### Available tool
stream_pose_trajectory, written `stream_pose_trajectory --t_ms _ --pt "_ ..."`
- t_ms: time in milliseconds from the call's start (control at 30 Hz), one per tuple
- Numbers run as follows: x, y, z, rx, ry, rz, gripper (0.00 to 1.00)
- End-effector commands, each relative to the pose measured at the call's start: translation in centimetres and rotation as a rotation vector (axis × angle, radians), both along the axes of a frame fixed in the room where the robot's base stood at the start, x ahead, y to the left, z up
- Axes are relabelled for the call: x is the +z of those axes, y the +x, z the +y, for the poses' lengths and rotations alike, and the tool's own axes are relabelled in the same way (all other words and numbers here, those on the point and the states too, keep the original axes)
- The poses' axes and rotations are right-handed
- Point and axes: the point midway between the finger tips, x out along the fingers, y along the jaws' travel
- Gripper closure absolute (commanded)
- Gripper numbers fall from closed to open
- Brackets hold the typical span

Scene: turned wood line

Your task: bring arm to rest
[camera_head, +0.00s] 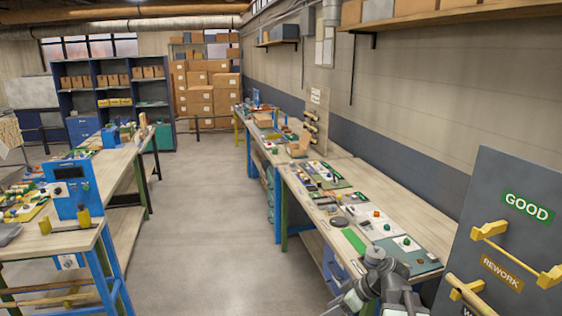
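My arm (372,284) shows at the bottom, right of the middle, in front of the near end of the right workbench (343,170). Its grey and dark links look folded close together. They overlap the near edge of the bench in the picture. I cannot make out the fingertips of my gripper, so I cannot see whether it holds anything.
A dark panel (490,195) with yellow pegs and a GOOD sign stands close on the right. Small parts and mats lie on the right bench. The left bench (118,165) carries blue machines. The concrete floor (205,200) between the benches is clear. Shelves and stacked boxes (205,95) stand behind.

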Motion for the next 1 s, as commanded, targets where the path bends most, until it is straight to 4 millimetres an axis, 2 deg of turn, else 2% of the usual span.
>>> stream_pose_trajectory --t_ms 33,100,200,233,333,400,500,567,700,1000 --pt "-0.8 -0.8 2.4 0.010 -0.040 0.050 0.51" --pt "-1.9 -1.8 4.7 -0.010 -0.109 0.126 0.51" --pt "-3.4 -3.5 6.8 -0.090 -0.231 0.233 0.51" --pt "-3.7 -3.9 6.9 -0.130 -0.266 0.263 0.51" --pt "-4.6 -4.9 5.4 -0.305 -0.377 0.344 0.51" --pt "-4.9 -5.2 3.3 -0.453 -0.434 0.388 0.51" --pt "-5.1 -5.6 1.2 -0.645 -0.489 0.433 0.51" --pt "-5.1 -5.7 0.5 -0.740 -0.502 0.454 0.51" --pt "-5.1 -5.7 0.1 -0.869 -0.485 0.491 0.51" --pt "-5.1 -5.7 0.2 -0.884 -0.479 0.495 0.51"
